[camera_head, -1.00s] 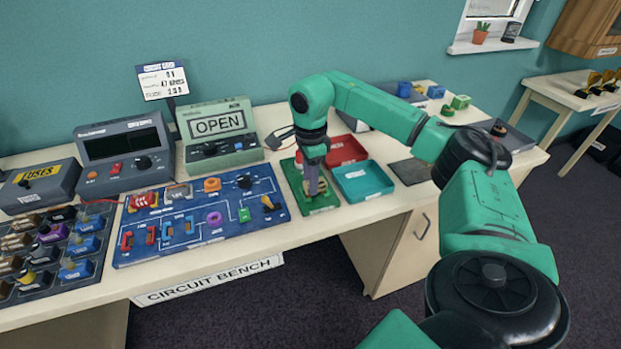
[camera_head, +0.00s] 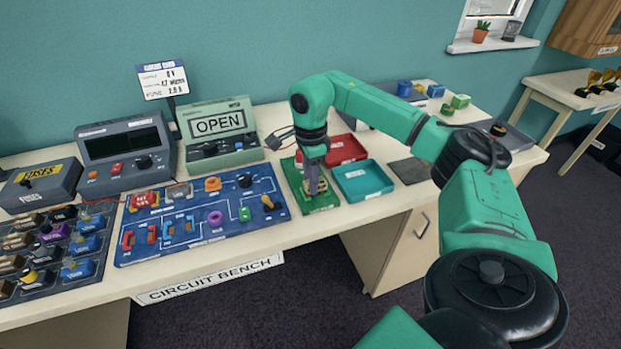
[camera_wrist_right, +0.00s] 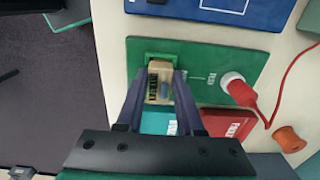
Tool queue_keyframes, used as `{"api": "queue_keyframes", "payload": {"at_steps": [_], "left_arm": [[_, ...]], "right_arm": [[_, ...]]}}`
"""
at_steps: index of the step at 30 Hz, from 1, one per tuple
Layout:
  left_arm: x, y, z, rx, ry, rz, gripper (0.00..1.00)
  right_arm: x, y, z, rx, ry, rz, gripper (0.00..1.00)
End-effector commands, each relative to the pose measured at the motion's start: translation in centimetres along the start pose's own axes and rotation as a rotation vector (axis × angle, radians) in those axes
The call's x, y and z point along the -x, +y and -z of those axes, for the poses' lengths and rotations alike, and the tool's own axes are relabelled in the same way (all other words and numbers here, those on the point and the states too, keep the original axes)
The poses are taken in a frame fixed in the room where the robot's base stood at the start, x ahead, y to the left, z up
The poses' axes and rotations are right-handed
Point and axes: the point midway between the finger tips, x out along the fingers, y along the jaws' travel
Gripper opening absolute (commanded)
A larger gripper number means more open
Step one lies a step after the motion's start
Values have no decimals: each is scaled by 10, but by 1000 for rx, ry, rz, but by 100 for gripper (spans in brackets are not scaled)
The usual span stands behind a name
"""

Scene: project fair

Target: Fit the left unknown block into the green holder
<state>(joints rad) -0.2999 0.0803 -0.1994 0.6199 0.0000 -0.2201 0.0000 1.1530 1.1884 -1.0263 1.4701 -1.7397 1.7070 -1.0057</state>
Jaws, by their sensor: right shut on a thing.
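My right gripper (camera_head: 312,188) points down over the green board on the bench. It is shut on a beige block (camera_wrist_right: 158,84) with a dark striped patch and a small blue part. In the right wrist view my gripper's fingers (camera_wrist_right: 160,84) lie on either side of the block. The green holder (camera_wrist_right: 150,56) is a bright green raised part on the green board (camera_wrist_right: 225,56). The block is at the holder, and its far end meets or overlaps it. Whether it is fully seated I cannot tell. My left gripper is not in view.
A red plug (camera_wrist_right: 238,90) with a red lead stands on the green board beside the block. A teal tray (camera_head: 362,180) and a red tray (camera_head: 345,150) are close by. The blue circuit board (camera_head: 200,215) lies to the left. The "OPEN" display (camera_head: 217,125) stands behind.

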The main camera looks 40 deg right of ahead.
Motion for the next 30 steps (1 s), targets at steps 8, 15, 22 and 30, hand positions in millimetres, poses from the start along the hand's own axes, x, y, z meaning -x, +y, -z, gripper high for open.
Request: {"api": "queue_keyframes", "payload": {"at_steps": [8,15,22,30], "left_arm": [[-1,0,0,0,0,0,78],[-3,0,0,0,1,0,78],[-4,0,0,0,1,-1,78],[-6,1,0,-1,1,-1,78]], "right_arm": [[-2,0,0,0,0,0,0],[-5,0,0,0,0,1,0],[-8,0,0,0,0,1,0],[-11,0,0,0,-1,1,0]]}}
